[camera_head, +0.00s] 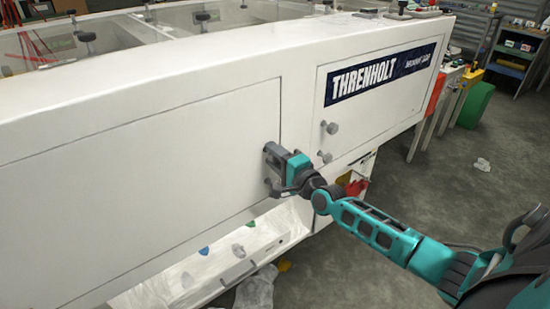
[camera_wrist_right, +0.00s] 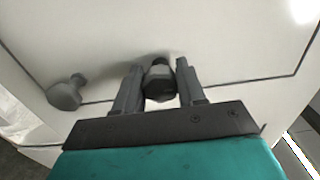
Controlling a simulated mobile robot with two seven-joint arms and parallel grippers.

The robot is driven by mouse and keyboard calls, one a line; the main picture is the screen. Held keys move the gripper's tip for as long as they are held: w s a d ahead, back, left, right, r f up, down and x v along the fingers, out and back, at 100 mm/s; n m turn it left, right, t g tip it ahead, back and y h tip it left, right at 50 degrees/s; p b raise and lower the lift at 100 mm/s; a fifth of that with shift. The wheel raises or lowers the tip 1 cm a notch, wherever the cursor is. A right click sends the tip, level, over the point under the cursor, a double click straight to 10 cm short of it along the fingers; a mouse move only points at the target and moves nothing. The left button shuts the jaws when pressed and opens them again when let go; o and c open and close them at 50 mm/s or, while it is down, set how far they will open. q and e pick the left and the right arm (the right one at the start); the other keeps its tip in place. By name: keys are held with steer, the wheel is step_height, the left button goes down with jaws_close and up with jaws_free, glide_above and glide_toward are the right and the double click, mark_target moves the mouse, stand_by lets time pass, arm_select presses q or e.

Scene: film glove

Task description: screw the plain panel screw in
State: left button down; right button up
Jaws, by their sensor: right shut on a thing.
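My right gripper (camera_head: 273,163) reaches the white machine's front, at the right end of a large panel (camera_head: 140,180). In the right wrist view its two fingers (camera_wrist_right: 159,92) are shut on a dark grey knob-headed panel screw (camera_wrist_right: 159,72), one on each side of the head. The screw stands against the white panel; how deep its shaft sits is hidden. Another grey knob screw (camera_wrist_right: 66,93) sticks out to the left in the wrist view. Two grey knob screws (camera_head: 329,127) (camera_head: 324,157) stand near the right-hand panel's left edge. My left gripper is out of view.
The right-hand panel bears a dark THRENHOLT label (camera_head: 382,74). Below the machine is a pale tray (camera_head: 205,272) with coloured bits and a clear plastic bag (camera_head: 256,290). The grey floor at right is mostly clear.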

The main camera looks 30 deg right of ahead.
steer(key=shift+a+f, duration=0.15)
steer(key=shift+a, duration=0.05)
stand_by(0.3)
steer(key=o, duration=1.1)
steer(key=shift+d, duration=0.1)
steer(key=shift+c, duration=0.2)
steer(key=shift+s, duration=0.1)
steer(key=s+d, duration=0.1)
steer(key=s, duration=1.1)
steer(key=shift+s+p, duration=0.35)
steer(key=shift+p, duration=0.1)
steer(key=s+a+f+n+g, duration=0.3)
steer(key=s+a+f+n, duration=0.3)
steer(key=a+n, duration=0.3)
steer(key=s+a+f+n+g+y, duration=0.1)
steer(key=s+a+f+n+g, duration=0.3)
steer(key=s+a+f+n, duration=0.3)
steer(key=a+f+n, duration=0.1)
steer(key=n, duration=0.2)
steer(key=shift+a+f, duration=0.15)
steer(key=shift+a, duration=0.25)
